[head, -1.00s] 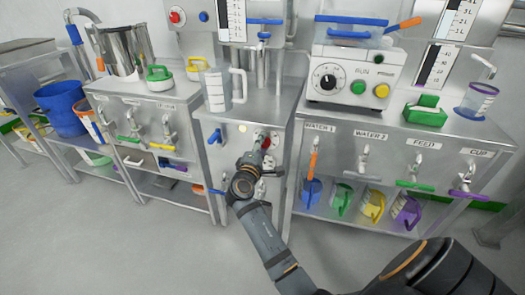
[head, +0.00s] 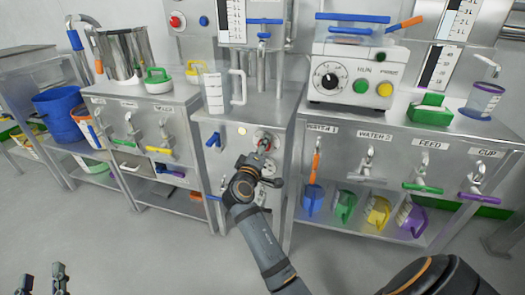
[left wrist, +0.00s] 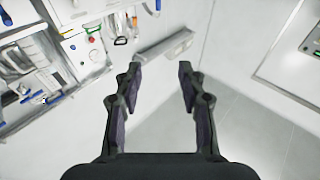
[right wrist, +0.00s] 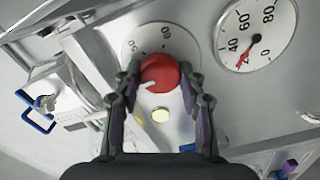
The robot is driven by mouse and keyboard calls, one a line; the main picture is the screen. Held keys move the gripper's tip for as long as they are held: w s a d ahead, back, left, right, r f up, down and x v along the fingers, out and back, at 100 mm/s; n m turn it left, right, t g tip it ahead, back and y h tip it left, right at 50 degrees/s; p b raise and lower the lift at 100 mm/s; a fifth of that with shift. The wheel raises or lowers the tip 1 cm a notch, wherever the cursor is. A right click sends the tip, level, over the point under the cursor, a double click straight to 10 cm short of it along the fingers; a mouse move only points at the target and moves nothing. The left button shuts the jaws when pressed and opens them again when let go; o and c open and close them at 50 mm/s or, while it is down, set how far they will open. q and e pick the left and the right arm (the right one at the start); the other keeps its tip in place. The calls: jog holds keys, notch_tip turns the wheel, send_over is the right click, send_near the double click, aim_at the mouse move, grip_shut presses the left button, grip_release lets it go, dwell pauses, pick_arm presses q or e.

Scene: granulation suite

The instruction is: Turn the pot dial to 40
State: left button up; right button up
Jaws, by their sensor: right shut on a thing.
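My right gripper (right wrist: 160,88) is shut on this knob, one finger on each side. In the head view my right gripper (head: 262,149) is at the front panel of the middle cabinet (head: 228,165). My left gripper (head: 42,280) is at the lower left, open and empty; the left wrist view shows its fingers apart (left wrist: 157,85).
A round gauge (right wrist: 254,35) with a red needle sits right of the knob. A cream button (right wrist: 160,115) is near the fingers. A control box (head: 355,80) and taps are to the right. The floor in front is clear.

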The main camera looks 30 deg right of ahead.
pick_arm(q)
notch_tip(320, 180, up, 8)
jog(key=s+t, duration=0.1)
jog(key=t, duration=0.2)
jog(key=shift+s+f+m+t+h+b, duration=0.2)
jog(key=shift+s+m+t+h+b, duration=0.05)
jog(key=shift+m+t+h+b, duration=0.05)
pick_arm(e)
jog(key=shift+f+m, duration=0.1)
jog(key=shift+m, duration=0.5)
jog(key=o, duration=1.2)
jog(key=shift+c, duration=0.2)
pick_arm(q)
jog(key=shift+r, duration=0.1)
